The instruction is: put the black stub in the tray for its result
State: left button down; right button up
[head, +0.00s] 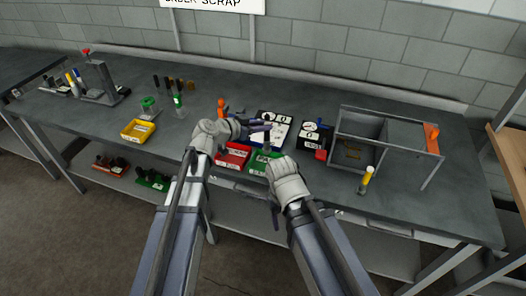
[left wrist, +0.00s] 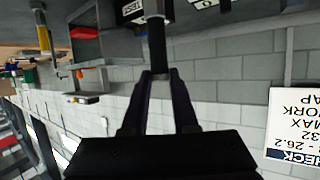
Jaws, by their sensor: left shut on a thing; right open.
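My left gripper (head: 258,124) is shut on the black stub, which shows in the left wrist view (left wrist: 157,45) as a dark cylinder pointing away from the fingers. In the head view the stub is too small to make out clearly against the gripper. A red tray (head: 233,155) with a white label lies below the left gripper, and a green tray (head: 258,168) with a white label lies to its right. A yellow tray (head: 138,131) stands further left. My right gripper (head: 267,150) is open near the green tray, partly hidden by its own wrist.
Gauges with dials and white labels (head: 314,133) stand behind and right of the grippers. Several dark and brass pieces stand at the back left, near a lever press (head: 103,85).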

pick_arm(q)
notch_tip(320, 180, down, 8)
jog(key=b, duration=0.6)
jog(key=shift+r, duration=0.2)
pick_arm(e)
notch_tip(320, 180, down, 8)
jog(key=shift+r, duration=0.25)
pick_arm(q)
jog(key=shift+b, duration=0.3)
pick_arm(e)
jog(key=shift+f, duration=0.1)
pick_arm(q)
jog(key=shift+f, duration=0.25)
jog(key=c, duration=0.7)
grip_release()
jog(key=shift+r, duration=0.1)
jog(key=p+v, duration=0.1)
jog(key=v, duration=0.3)
jog(key=p+v, duration=0.2)
jog(key=v, duration=0.2)
jog(key=p+v, duration=0.1)
jog(key=v, duration=0.3)
jog(key=shift+r+p, duration=0.3)
jog(key=shift+p, duration=0.1)
pick_arm(e)
notch_tip(320, 180, up, 5)
jog(key=shift+f, duration=0.1)
